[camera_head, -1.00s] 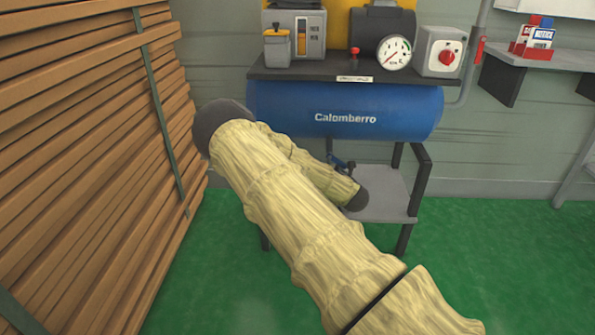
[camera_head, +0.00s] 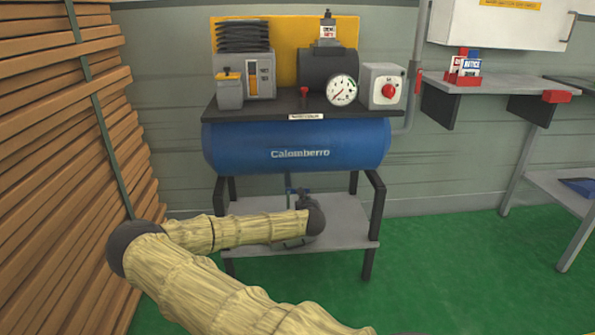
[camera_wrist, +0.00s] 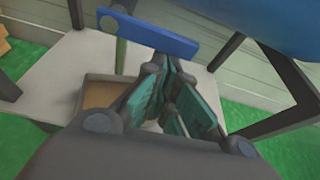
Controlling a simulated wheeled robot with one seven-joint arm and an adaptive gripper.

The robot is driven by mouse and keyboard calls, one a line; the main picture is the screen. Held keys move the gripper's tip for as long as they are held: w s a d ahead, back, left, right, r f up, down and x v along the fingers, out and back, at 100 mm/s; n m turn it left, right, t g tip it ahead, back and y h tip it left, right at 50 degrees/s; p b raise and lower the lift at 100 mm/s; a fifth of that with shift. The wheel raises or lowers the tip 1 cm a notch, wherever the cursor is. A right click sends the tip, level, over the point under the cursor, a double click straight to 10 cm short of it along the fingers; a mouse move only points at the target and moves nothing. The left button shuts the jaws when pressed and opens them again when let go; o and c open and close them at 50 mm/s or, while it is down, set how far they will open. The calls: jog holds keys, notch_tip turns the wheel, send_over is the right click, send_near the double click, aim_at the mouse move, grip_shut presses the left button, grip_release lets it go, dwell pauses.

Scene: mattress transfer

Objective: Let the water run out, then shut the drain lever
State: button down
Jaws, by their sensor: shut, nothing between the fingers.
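The blue drain lever (camera_wrist: 150,34) lies crosswise in the wrist view, its left end at a grey pivot, with a thin green pipe or stream (camera_wrist: 120,55) below. I cannot tell whether water is running. A grey tray (camera_wrist: 84,112) with a brownish inside sits below left. My gripper (camera_wrist: 172,66) is shut and empty, its teal-padded fingertips just below the lever's right part; contact is unclear. In the head view, a small blue part (camera_head: 290,191) shows under the blue tank (camera_head: 295,147); my dark wrist hides most of the fingers.
The compressor stand's lower shelf (camera_head: 345,233) lies under the tank, between dark legs (camera_head: 374,225). A wood slat stack (camera_head: 60,150) stands close on the left. A wall shelf (camera_head: 490,88) is at the right. Green floor is clear in front right.

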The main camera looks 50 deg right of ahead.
dwell(0.6)
notch_tip(320, 180, down, 5)
jog(key=b, duration=0.3)
jog(key=r+p+v, duration=0.1)
jog(key=p+v, duration=0.2)
jog(key=v, duration=0.7)
